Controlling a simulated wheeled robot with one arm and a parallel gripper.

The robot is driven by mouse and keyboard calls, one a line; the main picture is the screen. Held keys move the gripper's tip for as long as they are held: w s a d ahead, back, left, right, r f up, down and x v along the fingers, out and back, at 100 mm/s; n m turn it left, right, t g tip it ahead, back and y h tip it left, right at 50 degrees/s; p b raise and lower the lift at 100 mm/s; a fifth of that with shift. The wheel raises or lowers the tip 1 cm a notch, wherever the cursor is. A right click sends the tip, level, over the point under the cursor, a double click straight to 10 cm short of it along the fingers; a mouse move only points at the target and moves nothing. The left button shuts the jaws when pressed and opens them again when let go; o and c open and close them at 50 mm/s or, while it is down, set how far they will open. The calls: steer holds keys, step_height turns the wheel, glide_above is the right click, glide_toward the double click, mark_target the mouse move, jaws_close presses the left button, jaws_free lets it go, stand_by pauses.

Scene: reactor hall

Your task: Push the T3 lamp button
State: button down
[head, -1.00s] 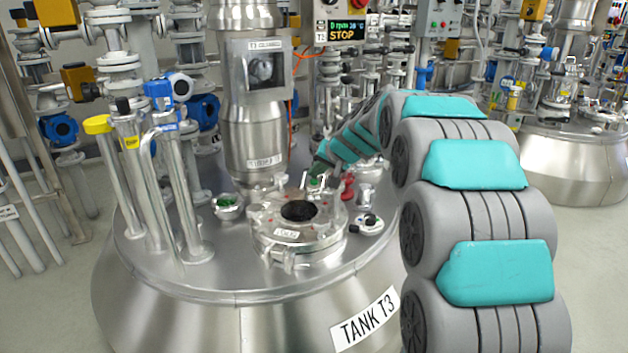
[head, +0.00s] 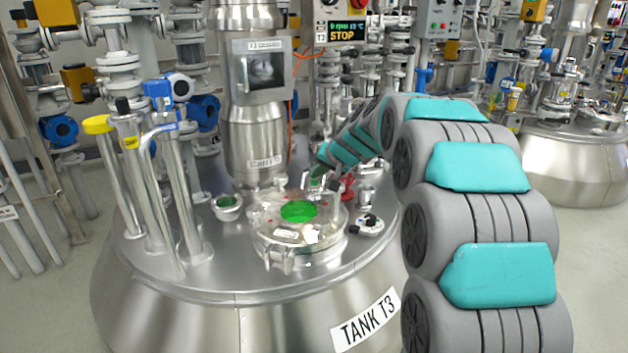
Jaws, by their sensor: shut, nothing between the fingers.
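My gripper (head: 320,181) is at the far end of my arm, just above the back right edge of the round glass port on the tank T3 lid (head: 215,275). It is small in the picture, shut, with nothing seen between the fingers. The sight glass (head: 298,211) in the port glows bright green. I cannot make out the T3 lamp button itself; the area around my fingertips is small and crowded. Whether the fingertips touch anything there cannot be told.
A steel column with a window box (head: 262,70) stands behind the port. Upright pipes with a yellow cap (head: 98,124) stand on the left of the lid. A small fitting (head: 366,223) sits right of the port.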

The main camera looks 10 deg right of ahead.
steer(key=shift+r, duration=0.35)
steer(key=shift+r, duration=0.1)
step_height(320, 180, up, 6)
steer(key=p, duration=0.3)
steer(key=shift+p, duration=0.35)
stand_by(2.0)
